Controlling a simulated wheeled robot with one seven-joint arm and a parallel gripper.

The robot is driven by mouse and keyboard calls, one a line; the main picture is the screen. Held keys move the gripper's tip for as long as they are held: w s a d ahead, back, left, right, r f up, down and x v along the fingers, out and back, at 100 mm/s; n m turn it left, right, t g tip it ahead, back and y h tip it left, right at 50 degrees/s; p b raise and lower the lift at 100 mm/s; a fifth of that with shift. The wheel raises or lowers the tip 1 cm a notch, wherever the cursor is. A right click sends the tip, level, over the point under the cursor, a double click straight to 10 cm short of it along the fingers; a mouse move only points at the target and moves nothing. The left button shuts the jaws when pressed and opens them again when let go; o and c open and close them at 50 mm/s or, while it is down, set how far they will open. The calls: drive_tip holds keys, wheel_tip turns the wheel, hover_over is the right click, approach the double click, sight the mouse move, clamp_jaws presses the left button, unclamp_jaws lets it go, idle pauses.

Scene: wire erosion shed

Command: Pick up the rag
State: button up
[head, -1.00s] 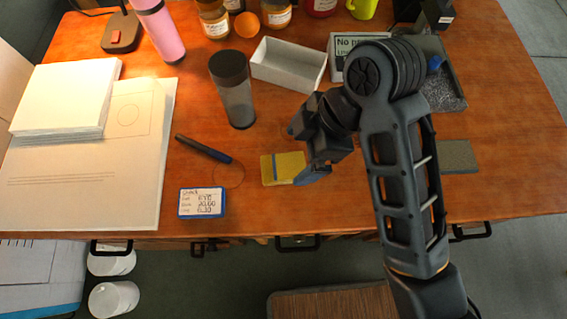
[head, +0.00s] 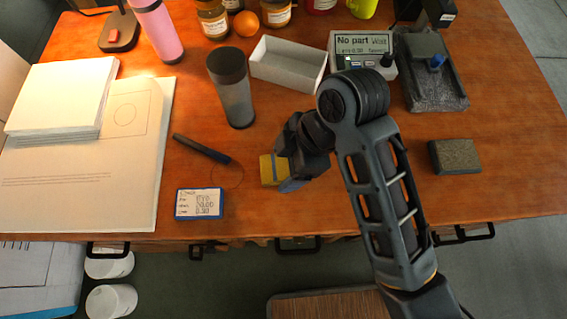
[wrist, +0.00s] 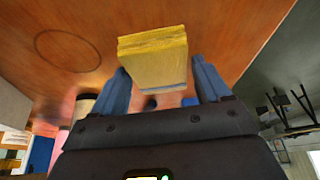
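The rag (head: 268,171) is a small folded yellow block with a thin blue-grey stripe. It lies on the orange-brown table near the front edge, right of a faint ring mark. My gripper (head: 284,172) reaches it from the right at table height and hides its right part. In the wrist view the rag (wrist: 153,50) sits between the two blue fingers of my gripper (wrist: 162,85). The left finger is very close to it and a slim gap shows at the right finger. The fingers are spread around it; firm contact on both sides is not visible.
A blue-framed card (head: 200,203) and a dark marker (head: 201,148) lie left of the rag. A grey tumbler (head: 232,90) and a white open box (head: 288,65) stand behind. A grey block (head: 455,157) lies right. The table's front edge is close.

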sight(275, 166)
drive_tip(key=c, duration=0.8)
drive_tip(key=shift+o, duration=0.2)
drive_tip(key=shift+r, duration=0.15)
drive_tip(key=shift+r, duration=0.25)
wheel_tip(275, 166, up, 4)
drive_tip(key=shift+f, duration=0.1)
drive_tip(key=d+r+p, duration=0.6)
drive_tip(key=d+p, duration=0.4)
drive_tip(key=d, duration=0.1)
drive_tip(key=shift+s+d+r+p, duration=0.2)
drive_tip(key=shift+s+d+p, duration=0.1)
drive_tip(key=shift+s+d, duration=0.1)
